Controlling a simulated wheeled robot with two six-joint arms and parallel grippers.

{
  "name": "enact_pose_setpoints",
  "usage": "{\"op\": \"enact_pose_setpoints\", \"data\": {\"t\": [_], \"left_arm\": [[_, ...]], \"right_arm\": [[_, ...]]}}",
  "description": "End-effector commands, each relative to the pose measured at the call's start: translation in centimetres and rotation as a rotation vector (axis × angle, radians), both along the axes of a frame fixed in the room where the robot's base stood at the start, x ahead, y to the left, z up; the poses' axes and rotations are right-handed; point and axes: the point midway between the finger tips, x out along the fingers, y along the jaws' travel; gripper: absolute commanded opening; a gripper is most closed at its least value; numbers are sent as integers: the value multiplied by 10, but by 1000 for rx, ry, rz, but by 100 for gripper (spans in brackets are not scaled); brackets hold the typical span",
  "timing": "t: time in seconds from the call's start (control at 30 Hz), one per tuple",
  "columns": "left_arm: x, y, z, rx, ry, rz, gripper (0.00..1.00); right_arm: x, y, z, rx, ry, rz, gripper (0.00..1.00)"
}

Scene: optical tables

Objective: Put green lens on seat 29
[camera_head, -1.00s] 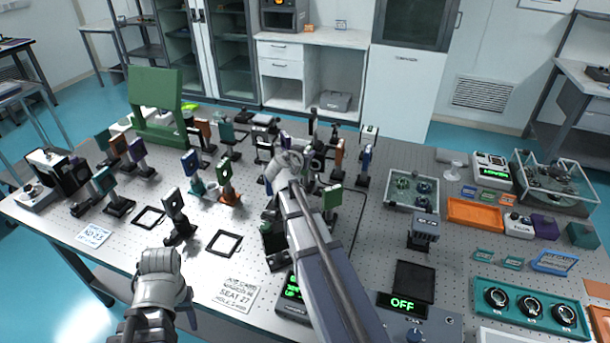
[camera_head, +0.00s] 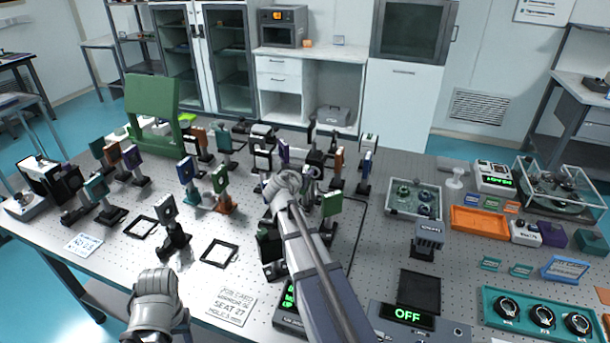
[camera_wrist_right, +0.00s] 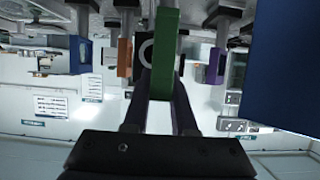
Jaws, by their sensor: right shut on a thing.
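My right gripper (camera_wrist_right: 165,105) is shut on a green plate-like optic (camera_wrist_right: 165,50), taken to be the green lens, seen edge-on between its dark fingers. In the head view my right arm reaches from the bottom to the crowded middle of the table, with its gripper (camera_head: 312,172) small among the mounts. Another green optic (camera_head: 331,204) shows just right of that arm; I cannot tell whether it is the held one. My left wrist shows at the lower left, its fingers hidden. I cannot make out a seat marked 29.
Several mounted optics crowd around the right gripper, including an orange one (camera_wrist_right: 125,57) and a purple one (camera_wrist_right: 216,66). Two black square frames (camera_head: 219,252) lie flat on the table. A card reading SEAT 27 (camera_head: 232,304) lies in front. An orange tray (camera_head: 479,222) stands at right.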

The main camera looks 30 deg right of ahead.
Motion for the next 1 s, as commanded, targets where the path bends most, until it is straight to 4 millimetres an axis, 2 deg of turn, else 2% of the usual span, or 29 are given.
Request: {"op": "enact_pose_setpoints", "data": {"t": [0.13, 0.17, 0.4, 0.8, 1.0], "left_arm": [[0, 0, -5, 0, 0, 0, 50], [0, 0, -3, 0, 0, 0, 50], [0, 0, -3, 0, 0, 0, 50], [0, 0, 3, 0, 0, 0, 50], [0, 0, 13, 0, 0, 0, 50]], "right_arm": [[0, 0, -4, -1, 0, 0, 0], [0, 0, -3, 0, 0, 0, 28], [0, 0, -3, 0, 0, 0, 55], [-1, 1, 2, 0, 0, 0, 55], [-18, 19, 13, 0, 0, 2, 55]]}}
